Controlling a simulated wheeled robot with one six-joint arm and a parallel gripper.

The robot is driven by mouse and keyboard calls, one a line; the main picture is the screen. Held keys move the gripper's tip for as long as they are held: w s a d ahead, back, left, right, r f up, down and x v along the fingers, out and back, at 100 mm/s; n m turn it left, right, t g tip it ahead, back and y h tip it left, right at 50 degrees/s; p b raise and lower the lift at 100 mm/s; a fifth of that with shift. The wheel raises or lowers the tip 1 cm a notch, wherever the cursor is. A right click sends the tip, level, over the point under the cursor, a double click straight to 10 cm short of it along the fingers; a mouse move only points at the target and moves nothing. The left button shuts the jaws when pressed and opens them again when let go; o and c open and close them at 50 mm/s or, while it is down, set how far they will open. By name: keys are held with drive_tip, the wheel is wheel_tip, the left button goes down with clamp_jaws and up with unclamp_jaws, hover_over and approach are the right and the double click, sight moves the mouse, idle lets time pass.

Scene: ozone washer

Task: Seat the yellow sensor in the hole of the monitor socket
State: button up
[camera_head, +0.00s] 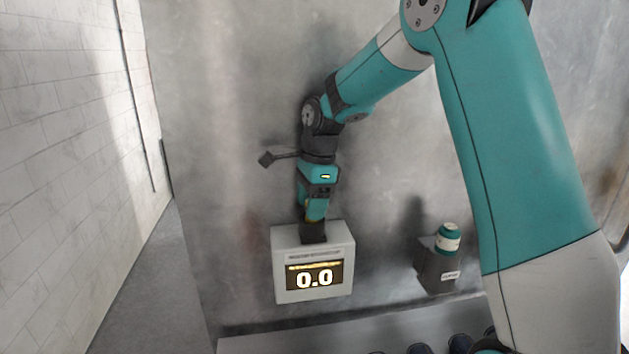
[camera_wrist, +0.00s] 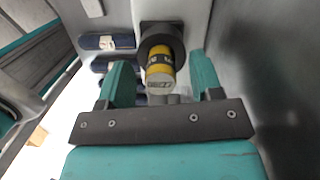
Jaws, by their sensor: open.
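The yellow sensor (camera_wrist: 159,56) shows in the wrist view, with a yellow band and a grey printed end turned toward the camera. Its far part sits inside the round dark ring of the monitor socket (camera_wrist: 175,40); how deep it sits I cannot tell. My gripper (camera_wrist: 158,62) is open, with one teal finger on each side of the sensor and a visible gap to both. The box display reads 0.0.
A teal and white capped part (camera_head: 448,238) stands on a dark labelled holder (camera_head: 437,272) right of the monitor. Several dark blue cylinders (camera_wrist: 106,42) lie left of the socket in the wrist view. A grey metal wall (camera_head: 230,130) stands close behind my arm.

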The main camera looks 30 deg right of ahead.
wheel_tip(320, 180, up, 17)
drive_tip(key=d+p, duration=0.2)
drive_tip(key=shift+s+d, duration=0.3)
drive_tip(key=shift+s, duration=0.05)
drive_tip(key=shift+f, duration=0.15)
